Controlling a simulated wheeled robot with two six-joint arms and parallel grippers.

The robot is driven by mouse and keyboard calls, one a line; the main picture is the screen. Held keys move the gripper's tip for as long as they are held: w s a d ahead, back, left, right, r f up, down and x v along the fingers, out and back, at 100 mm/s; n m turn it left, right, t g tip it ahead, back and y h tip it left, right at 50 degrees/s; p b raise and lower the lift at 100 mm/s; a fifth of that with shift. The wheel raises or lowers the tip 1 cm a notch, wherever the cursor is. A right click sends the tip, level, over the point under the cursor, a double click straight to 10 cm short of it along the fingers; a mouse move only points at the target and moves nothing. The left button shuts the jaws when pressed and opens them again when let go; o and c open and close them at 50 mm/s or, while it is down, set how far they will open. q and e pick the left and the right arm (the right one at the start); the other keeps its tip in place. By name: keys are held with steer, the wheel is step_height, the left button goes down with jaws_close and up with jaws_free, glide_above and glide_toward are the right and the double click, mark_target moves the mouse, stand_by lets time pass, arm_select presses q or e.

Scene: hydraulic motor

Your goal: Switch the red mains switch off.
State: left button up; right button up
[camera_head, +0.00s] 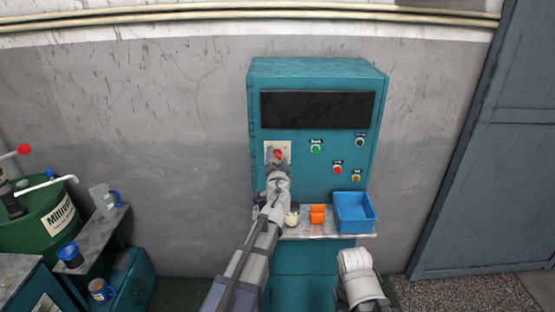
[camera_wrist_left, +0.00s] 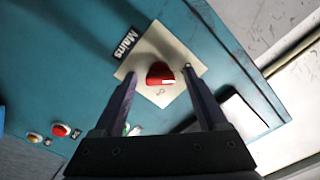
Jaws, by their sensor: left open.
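The red mains switch (camera_head: 279,154) is a rotary knob on a cream square plate (camera_head: 268,146) at the left of the teal cabinet's front. In the left wrist view the red knob (camera_wrist_left: 158,73) shows a white mark on its right side, and a black "Mains" label (camera_wrist_left: 126,43) sits beside the plate. My left gripper (camera_head: 276,159) is at the plate and partly covers it. In the left wrist view its fingers (camera_wrist_left: 160,76) are open, one on each side of the knob, with gaps visible. A part of my right arm shows low in the head view, but its gripper does not.
The teal cabinet (camera_head: 260,75) has a dark screen (camera_head: 317,110), green buttons and a red button (camera_head: 337,169). Its shelf holds a blue bin (camera_head: 354,212), an orange object (camera_head: 317,214) and a small jar (camera_head: 292,216). A green drum (camera_head: 42,217) stands at left.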

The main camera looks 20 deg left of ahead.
arm_select(q)
steer(key=shift+s, duration=0.1)
steer(key=v, duration=0.7)
steer(key=shift+s, duration=0.3)
steer(key=shift+d, duration=0.15)
